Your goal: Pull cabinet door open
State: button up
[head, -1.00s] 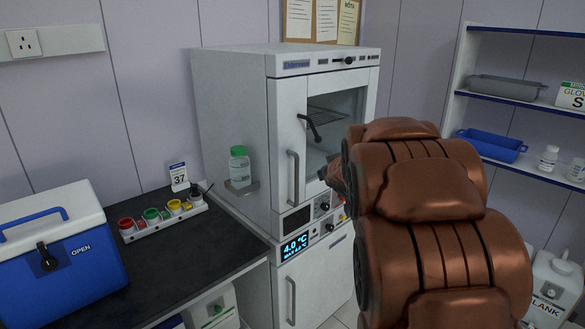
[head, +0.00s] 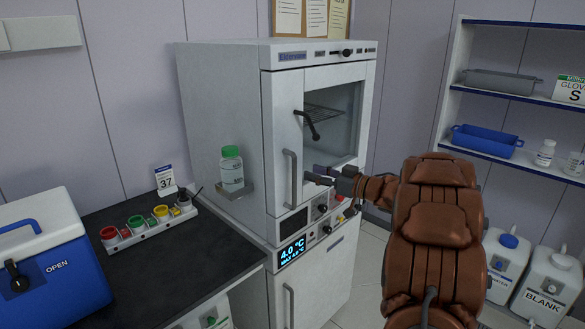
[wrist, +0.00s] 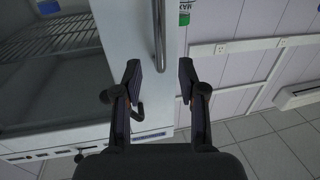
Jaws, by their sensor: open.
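The white cabinet (head: 225,120) stands in the middle of the head view. Its upper door (head: 284,140) has a window, a black lever (head: 308,123) and a vertical grey bar handle (head: 290,178) on its left side. The door looks shut. My gripper (head: 322,178) is just right of this handle in the head view, in front of the door. In the wrist view my gripper (wrist: 159,75) is open and empty. There the bar handle (wrist: 160,40) lies ahead, in line with the gap between the fingers. I cannot tell whether any finger touches it.
A lower door has its own handle (head: 290,305), below a lit display (head: 292,252) and knobs. A green-capped bottle (head: 231,168) sits on a side bracket. A dark bench (head: 150,255) with coloured cups and a blue cooler (head: 45,260) is at left. Shelves (head: 450,100) and jugs stand at right.

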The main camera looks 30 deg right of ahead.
jog(key=p+x, duration=0.2)
jog(key=x, duration=0.5)
jog(key=shift+w, duration=0.25)
jog(key=shift+a, duration=0.1)
jog(key=shift+c, duration=0.2)
grip_shut()
